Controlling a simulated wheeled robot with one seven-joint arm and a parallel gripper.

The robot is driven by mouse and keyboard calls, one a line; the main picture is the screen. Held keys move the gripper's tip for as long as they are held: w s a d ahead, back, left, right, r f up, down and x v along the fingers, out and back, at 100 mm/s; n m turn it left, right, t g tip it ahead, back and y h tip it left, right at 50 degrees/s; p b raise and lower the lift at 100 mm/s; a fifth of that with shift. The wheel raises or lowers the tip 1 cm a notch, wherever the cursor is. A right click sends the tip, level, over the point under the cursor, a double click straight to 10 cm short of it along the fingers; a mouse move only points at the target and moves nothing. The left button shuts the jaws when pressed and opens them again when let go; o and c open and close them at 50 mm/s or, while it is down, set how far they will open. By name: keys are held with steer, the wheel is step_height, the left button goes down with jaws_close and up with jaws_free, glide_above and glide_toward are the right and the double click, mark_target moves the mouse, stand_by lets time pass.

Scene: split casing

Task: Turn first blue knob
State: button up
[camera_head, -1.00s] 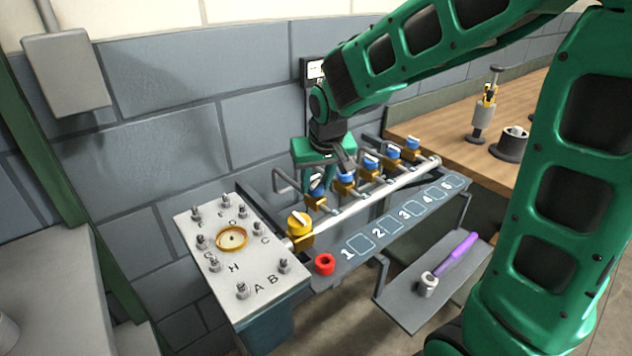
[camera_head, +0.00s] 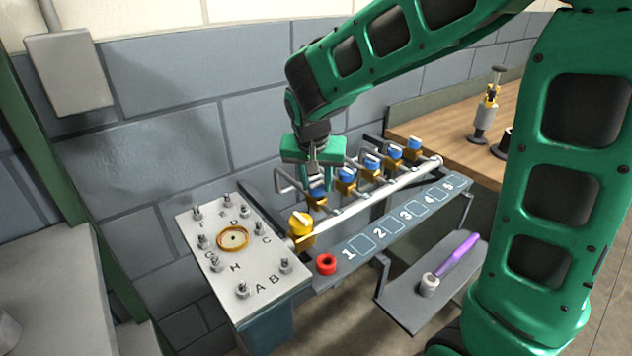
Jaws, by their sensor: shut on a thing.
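The first blue knob (camera_head: 317,194) sits on its brass valve at the near left end of the blue row on the pale pipe, above the label 1. My gripper (camera_head: 318,179) points down over it with its fingers around the knob, shut on it. The fingers hide part of the knob, so its exact angle is hard to read. More blue knobs (camera_head: 346,174) follow along the pipe to the upper right, apart from my gripper. A yellow knob (camera_head: 300,222) stands at the pipe's left end.
A metal plate (camera_head: 217,276) with several bolts and a brass ring is at left. A purple-handled tool (camera_head: 455,256) rests on a lower tray. Bent grey pipes rise behind the knobs, near the wall.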

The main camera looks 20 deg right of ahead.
steer(key=shift+w+a+r, duration=0.1)
steer(key=o, duration=1)
steer(key=v, duration=1)
steer(key=shift+r, duration=0.3)
